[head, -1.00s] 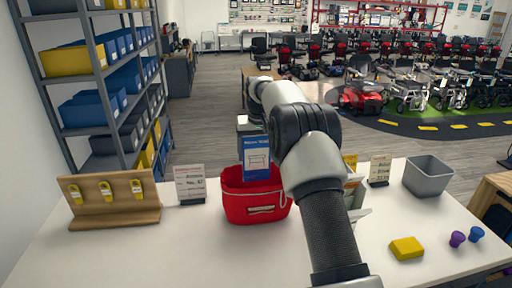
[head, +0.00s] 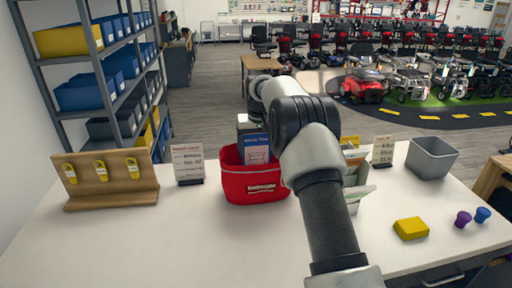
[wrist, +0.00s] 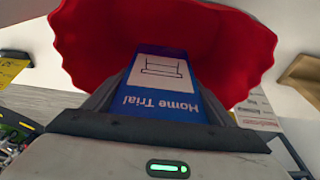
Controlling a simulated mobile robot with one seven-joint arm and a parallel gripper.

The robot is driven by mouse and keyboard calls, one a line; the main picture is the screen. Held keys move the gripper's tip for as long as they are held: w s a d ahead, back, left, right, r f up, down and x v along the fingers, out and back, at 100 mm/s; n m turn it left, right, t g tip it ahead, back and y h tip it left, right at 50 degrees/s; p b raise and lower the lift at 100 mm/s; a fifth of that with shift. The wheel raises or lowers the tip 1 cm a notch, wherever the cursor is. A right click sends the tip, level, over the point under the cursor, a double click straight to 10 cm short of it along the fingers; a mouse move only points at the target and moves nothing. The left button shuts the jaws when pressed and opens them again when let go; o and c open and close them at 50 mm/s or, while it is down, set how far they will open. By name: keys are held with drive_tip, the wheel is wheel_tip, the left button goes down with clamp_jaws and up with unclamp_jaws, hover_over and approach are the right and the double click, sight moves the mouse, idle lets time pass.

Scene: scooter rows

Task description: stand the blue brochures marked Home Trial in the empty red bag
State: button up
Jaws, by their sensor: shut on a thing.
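The red bag (head: 254,187) stands on the white table in the middle of the head view. A blue brochure (head: 256,148) stands upright with its lower part inside the bag and its top above the rim. In the wrist view the brochure (wrist: 160,85) reads Home Trial and sits between the two fingers, against the red wall of the bag (wrist: 165,25). My gripper (wrist: 160,105) is shut on the brochure at the bag's opening. In the head view my arm hides part of the area right of the bag. The brochure's lower end is hidden by the bag.
A grey bin (head: 432,157), a yellow block (head: 411,228) and purple and blue knobs lie at the right. A small sign (head: 188,164) and a wooden board with yellow tags (head: 105,179) stand left of the bag. A brochure holder (head: 355,180) is partly behind my arm. The front table is clear.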

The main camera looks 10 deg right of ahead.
sight(256, 158)
drive_tip(key=shift+s+b+x, duration=0.25)
drive_tip(key=shift+b+x, duration=0.15)
drive_tip(key=shift+x, duration=0.55)
drive_tip(key=shift+s+b+x, duration=0.2)
drive_tip(key=shift+b+x, duration=0.2)
drive_tip(key=shift+x, duration=0.6)
drive_tip(key=shift+f, duration=0.15)
drive_tip(key=o, duration=1.8)
